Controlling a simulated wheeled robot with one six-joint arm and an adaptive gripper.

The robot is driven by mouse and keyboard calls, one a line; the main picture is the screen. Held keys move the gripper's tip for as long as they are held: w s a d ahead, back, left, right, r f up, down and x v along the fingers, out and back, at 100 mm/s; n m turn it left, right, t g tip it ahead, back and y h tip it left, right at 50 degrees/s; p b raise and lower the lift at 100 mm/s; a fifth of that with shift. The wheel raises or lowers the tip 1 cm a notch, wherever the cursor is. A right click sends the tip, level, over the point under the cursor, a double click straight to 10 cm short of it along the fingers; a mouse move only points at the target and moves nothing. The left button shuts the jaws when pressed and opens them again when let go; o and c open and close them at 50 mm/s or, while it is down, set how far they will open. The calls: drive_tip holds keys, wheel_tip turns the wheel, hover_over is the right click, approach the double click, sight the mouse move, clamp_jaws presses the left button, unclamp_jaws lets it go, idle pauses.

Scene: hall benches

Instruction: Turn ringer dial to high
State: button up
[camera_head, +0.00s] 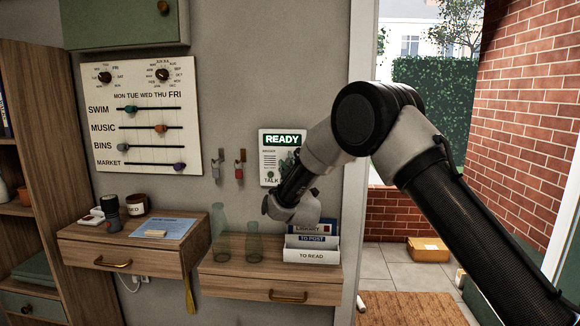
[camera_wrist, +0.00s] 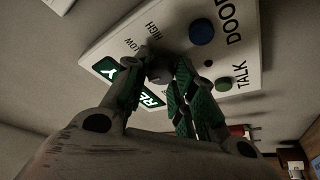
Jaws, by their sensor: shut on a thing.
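The ringer dial (camera_wrist: 159,68) is a dark grey knob on the white door panel (camera_wrist: 262,40). In the wrist view it sits between my fingertips, below the printed LOW and HIGH labels. My gripper (camera_wrist: 160,74) is shut on it from both sides. Which way the dial points cannot be told, as the fingers cover much of it. In the head view the same white panel (camera_head: 267,150) hangs on the wall with a green READY screen (camera_head: 282,140). My gripper (camera_head: 288,165) and wrist cover its lower right, hiding the dial there.
A blue button (camera_wrist: 202,32) and a green TALK button (camera_wrist: 224,83) are close to the fingers. Key hooks (camera_head: 239,165) hang left of the panel. Below are a white letter holder (camera_head: 312,256) and glass bottles (camera_head: 222,225) on a wooden shelf (camera_head: 235,275).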

drive_tip(key=m+h, duration=0.2)
drive_tip(key=m, duration=0.2)
drive_tip(key=m+t+h, duration=0.1)
drive_tip(key=m+h, duration=0.1)
drive_tip(key=m, duration=0.2)
drive_tip(key=shift+a+f+t, duration=0.1)
drive_tip(key=shift+a+t, duration=0.1)
drive_tip(key=shift+t, duration=0.1)
drive_tip(key=m+h, duration=0.2)
drive_tip(key=m, duration=0.2)
drive_tip(key=m+h, duration=0.2)
drive_tip(key=m, duration=0.2)
drive_tip(key=shift+a, duration=0.15)
drive_tip(key=m+g+h, duration=0.1)
drive_tip(key=m, duration=0.2)
drive_tip(key=m+h, duration=0.1)
drive_tip(key=m, duration=0.2)
drive_tip(key=m+g+h, duration=0.1)
drive_tip(key=m, duration=0.2)
drive_tip(key=shift+a+g+h, duration=0.1)
drive_tip(key=shift+g+h, duration=0.2)
drive_tip(key=m+g, duration=0.1)
drive_tip(key=m, duration=0.2)
drive_tip(key=m+g+h, duration=0.1)
drive_tip(key=m, duration=0.1)
drive_tip(key=shift+r+m, duration=0.2)
drive_tip(key=shift+m, duration=0.2)
drive_tip(key=o, duration=1)
drive_tip(key=shift+s, duration=0.1)
